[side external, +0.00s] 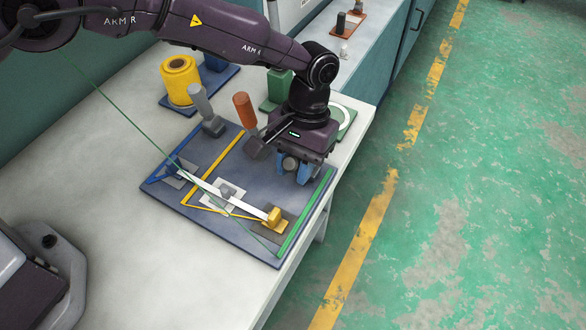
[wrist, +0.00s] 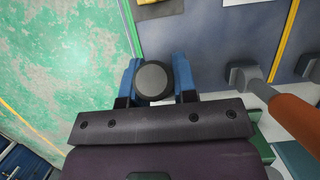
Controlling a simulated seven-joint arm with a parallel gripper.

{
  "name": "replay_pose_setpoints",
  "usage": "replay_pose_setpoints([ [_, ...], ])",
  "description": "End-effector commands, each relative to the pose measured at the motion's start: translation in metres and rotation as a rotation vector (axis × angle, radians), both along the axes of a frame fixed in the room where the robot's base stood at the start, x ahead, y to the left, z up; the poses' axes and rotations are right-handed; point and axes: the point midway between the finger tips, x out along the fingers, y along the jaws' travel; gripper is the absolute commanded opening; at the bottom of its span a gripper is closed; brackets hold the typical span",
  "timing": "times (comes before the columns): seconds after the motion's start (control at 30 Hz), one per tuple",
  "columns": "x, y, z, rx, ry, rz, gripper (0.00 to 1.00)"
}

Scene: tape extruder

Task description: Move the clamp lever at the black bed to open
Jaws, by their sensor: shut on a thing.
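My gripper (side external: 296,170) is low over the right back part of the blue-grey board, its blue fingers pointing down. In the wrist view my gripper (wrist: 155,82) has its blue fingers on either side of a round dark grey knob (wrist: 151,80), seen end-on, and is shut on it. A dark bed plate (side external: 262,229) with a yellow block (side external: 274,216) lies at the board's front right.
An orange-handled lever (side external: 245,110) stands close left of my gripper, also in the wrist view (wrist: 298,120). A grey-handled lever (side external: 200,102) stands further left. A white strip (side external: 240,204) crosses the board (side external: 235,145). A yellow spool (side external: 180,79) stands behind.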

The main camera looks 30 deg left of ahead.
Motion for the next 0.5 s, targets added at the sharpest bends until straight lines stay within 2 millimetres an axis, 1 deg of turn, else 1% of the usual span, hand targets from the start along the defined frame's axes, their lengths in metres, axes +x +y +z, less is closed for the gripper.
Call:
replay_pose_setpoints([
  [0.2, 0.0074, 0.0000, 0.0047, -0.003, 0.105, 0.001, 0.00],
  [0.5, 0.0121, -0.0001, 0.0088, -0.002, 0.197, 0.000, 0.00],
])
